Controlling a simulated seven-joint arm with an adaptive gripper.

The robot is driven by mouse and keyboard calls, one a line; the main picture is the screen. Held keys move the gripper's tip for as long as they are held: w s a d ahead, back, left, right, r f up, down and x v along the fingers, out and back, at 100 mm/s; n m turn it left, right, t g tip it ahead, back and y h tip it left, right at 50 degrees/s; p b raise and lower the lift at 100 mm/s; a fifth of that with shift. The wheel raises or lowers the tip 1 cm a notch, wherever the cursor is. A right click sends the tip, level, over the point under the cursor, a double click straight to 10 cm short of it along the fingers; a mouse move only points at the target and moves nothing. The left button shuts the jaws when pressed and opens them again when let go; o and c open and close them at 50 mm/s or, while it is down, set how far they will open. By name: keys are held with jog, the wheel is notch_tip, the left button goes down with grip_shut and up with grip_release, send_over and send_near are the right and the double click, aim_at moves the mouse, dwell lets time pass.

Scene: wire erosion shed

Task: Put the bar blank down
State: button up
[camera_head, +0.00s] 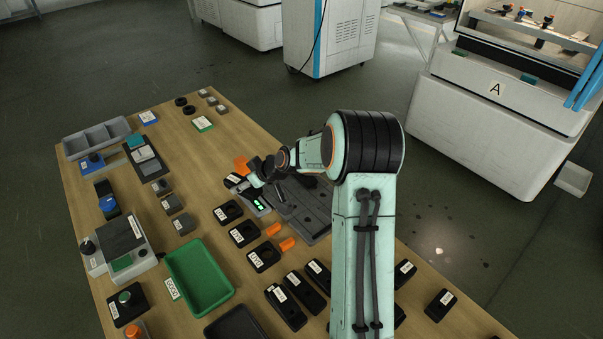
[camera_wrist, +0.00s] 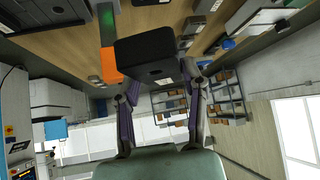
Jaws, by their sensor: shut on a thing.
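My gripper (camera_head: 256,172) is over the table, beside the dark grey fixture plate (camera_head: 312,203). In the wrist view my gripper (camera_wrist: 160,82) has its two fingers on either side of a dark block (camera_wrist: 147,58) with a small round mark on its near face. The gripper is shut on this block, which I take to be the bar blank. In the head view the blank is largely hidden by my gripper, and I cannot tell whether it touches anything beneath. An orange piece (camera_head: 241,165) shows just beyond the fingers.
Labelled black holders (camera_head: 244,234) and loose orange pieces (camera_head: 287,244) lie close in front. A green tray (camera_head: 233,291) stands at the front left. A grey compartment bin (camera_head: 97,138) is at the far left. Bare wood (camera_head: 187,137) shows behind the gripper.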

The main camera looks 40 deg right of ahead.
jog(key=s+d+r+m+h, duration=0.1)
jog(key=s+d+m+h, duration=0.35)
jog(key=d, duration=0.95)
jog(key=shift+n+y, duration=0.45)
jog(key=shift+y, duration=0.4)
jog(key=w+d+f, duration=0.2)
jog(key=w+f, duration=0.1)
jog(key=w+d+f, duration=0.2)
jog(key=w+d, duration=0.1)
jog(key=w+d+f, duration=0.2)
jog(key=w+f, duration=0.1)
jog(key=shift+d+f, duration=0.15)
jog(key=shift+f, duration=0.15)
jog(key=shift+w+d+f, duration=0.3)
jog(key=shift+w+f, duration=0.05)
jog(key=shift+f, duration=0.15)
jog(key=shift+w+d+f, duration=0.1)
jog(key=shift+f, duration=1.55)
jog(key=o, duration=1.2)
jog(key=shift+f, duration=0.25)
jog(key=shift+r, duration=0.15)
